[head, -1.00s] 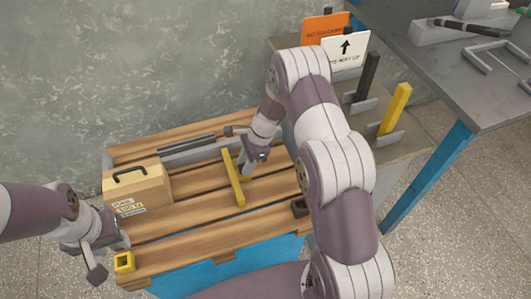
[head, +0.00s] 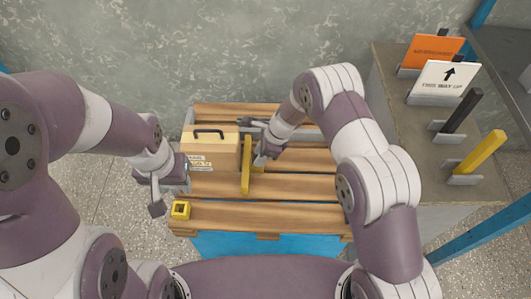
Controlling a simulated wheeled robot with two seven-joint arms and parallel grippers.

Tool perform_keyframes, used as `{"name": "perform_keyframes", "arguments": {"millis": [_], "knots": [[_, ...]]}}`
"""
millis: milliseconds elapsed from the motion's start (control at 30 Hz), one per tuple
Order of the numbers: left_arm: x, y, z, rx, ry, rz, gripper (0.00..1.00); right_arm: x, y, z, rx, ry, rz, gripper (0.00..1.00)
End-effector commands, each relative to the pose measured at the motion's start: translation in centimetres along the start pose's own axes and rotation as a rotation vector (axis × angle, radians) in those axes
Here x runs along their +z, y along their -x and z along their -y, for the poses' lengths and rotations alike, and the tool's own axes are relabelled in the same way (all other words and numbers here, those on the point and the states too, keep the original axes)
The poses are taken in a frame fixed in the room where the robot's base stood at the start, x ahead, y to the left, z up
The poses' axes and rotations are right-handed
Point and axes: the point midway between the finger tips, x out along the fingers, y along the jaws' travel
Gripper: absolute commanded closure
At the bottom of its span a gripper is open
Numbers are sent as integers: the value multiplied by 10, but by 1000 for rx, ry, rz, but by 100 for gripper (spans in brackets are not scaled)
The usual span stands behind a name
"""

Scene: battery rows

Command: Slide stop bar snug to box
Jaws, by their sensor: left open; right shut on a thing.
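The tan box (head: 208,147) with a black handle and white labels sits at the left of the slatted wooden deck (head: 290,215). The yellow stop bar (head: 246,176) stands upright-edged along the box's right side. My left gripper (head: 170,194) is open and empty, just left of the box near the deck's left edge.
A yellow square socket (head: 181,210) sits at the deck's front left corner. A grey side bench (head: 400,120) on the right holds an orange sign (head: 435,50), a white arrow sign (head: 444,80), a black bar (head: 461,110) and a yellow bar (head: 482,150). The deck's right part is clear.

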Motion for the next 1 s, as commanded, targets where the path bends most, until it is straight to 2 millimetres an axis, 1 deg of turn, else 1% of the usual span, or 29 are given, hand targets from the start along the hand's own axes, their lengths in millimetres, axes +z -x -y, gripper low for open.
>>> {"name": "perform_keyframes", "arguments": {"millis": [167,200,267,300,533,633,667,767,900,1000], "knots": [[0,0,0,0,0,0,57,0,0,0,0,0,1,100],[0,0,0,0,0,0,57,0,0,0,0,1,1,63],[0,0,0,0,0,0,57,0,0,0,0,1,1,43],[0,0,0,0,0,0,57,0,0,0,0,1,1,40],[0,0,0,0,0,0,57,0,1,0,0,0,1,40],[0,3,0,0,0,0,57,1,9,1,-2,0,1,40],[0,5,0,0,0,0,57,1,14,1,-2,-1,1,40],[-1,12,0,0,0,0,57,2,40,2,-5,0,1,40],[-2,21,0,0,0,0,57,2,79,1,-4,0,1,40],[-3,26,0,0,0,0,57,1,102,1,-3,0,1,40]]}}
